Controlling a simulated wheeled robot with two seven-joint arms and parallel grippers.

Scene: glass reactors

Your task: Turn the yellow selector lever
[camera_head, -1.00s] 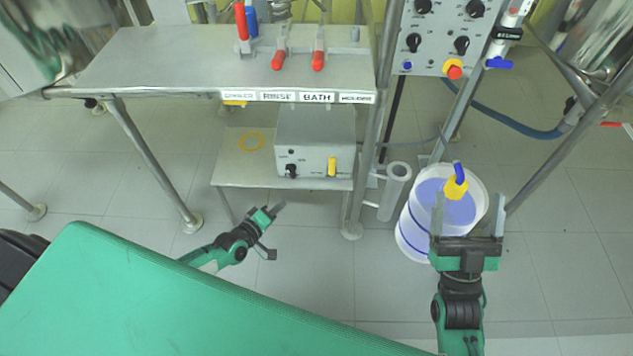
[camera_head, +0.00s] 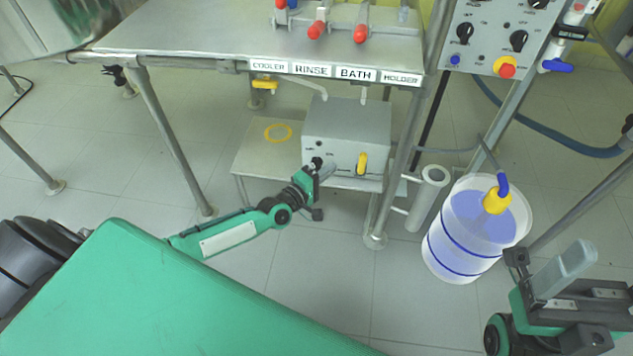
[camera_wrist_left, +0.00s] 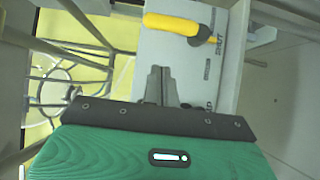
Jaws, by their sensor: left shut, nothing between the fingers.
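The yellow selector lever (camera_head: 362,162) stands upright on the right part of the front of a grey box (camera_head: 347,130), on the low shelf under the bench. In the left wrist view the lever (camera_wrist_left: 172,23) lies across the box's face, beyond the fingertips and apart from them. My left gripper (camera_head: 330,170) is shut and empty, just left of the lever, in front of a black knob (camera_head: 317,163) that it partly covers. Its closed fingers (camera_wrist_left: 160,82) show in the left wrist view. My right gripper (camera_head: 572,262) is at the lower right; one finger shows clearly, and nothing is seen in it.
The low shelf (camera_head: 255,160) holds a yellow ring (camera_head: 278,132). A bench leg (camera_head: 390,195) and a grey tube (camera_head: 428,195) stand right of the box. A white bucket (camera_head: 455,240) of blue liquid is further right. The labelled bench edge (camera_head: 335,72) overhangs the box.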

